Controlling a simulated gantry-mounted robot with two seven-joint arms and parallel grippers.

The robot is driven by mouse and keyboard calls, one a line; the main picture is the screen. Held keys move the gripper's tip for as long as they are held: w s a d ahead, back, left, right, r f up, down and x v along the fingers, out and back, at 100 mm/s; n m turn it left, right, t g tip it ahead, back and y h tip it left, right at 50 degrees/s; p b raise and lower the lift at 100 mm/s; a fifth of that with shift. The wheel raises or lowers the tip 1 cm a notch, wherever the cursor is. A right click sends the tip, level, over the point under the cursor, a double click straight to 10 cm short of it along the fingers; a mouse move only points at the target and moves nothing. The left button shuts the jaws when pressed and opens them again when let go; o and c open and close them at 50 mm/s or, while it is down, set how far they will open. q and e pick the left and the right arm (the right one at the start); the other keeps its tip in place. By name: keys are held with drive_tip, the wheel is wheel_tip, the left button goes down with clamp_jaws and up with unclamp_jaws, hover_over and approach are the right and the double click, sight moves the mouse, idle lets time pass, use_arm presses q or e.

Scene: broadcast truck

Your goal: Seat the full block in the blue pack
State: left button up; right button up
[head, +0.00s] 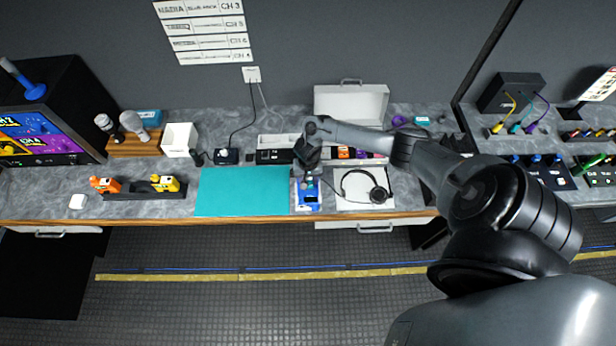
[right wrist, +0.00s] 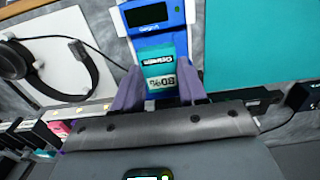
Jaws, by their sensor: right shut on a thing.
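The blue pack (head: 308,198) lies on the counter between the teal mat and the headset, and fills the top middle of the right wrist view (right wrist: 150,25). My right gripper (head: 306,170) is over its far end. In the right wrist view its purple fingers (right wrist: 160,90) are shut on a teal block (right wrist: 159,68) with a pale label reading 80%. The block is in line with the pack and overlaps its open end; blue pack walls show beside it. How deep it sits I cannot tell. My left gripper is out of view.
The teal mat (head: 243,192) lies clear left of the pack. A headset (head: 378,194) on a white sheet is close on its right. Behind are a shallow tray with a black unit (head: 270,156) and an open white case (head: 350,105). Orange and yellow packs stand far left.

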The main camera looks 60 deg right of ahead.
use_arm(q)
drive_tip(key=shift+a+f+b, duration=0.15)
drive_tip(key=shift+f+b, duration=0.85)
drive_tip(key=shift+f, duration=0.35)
use_arm(e)
drive_tip(key=shift+f, duration=2.1)
use_arm(q)
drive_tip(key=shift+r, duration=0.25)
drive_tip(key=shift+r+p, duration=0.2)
drive_tip(key=shift+p, duration=0.2)
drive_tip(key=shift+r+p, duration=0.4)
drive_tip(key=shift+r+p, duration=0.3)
drive_tip(key=shift+p, duration=0.05)
use_arm(e)
drive_tip(key=shift+f, duration=0.15)
use_arm(q)
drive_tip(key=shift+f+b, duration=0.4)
drive_tip(key=shift+b, duration=0.05)
use_arm(e)
drive_tip(key=shift+f, duration=0.6)
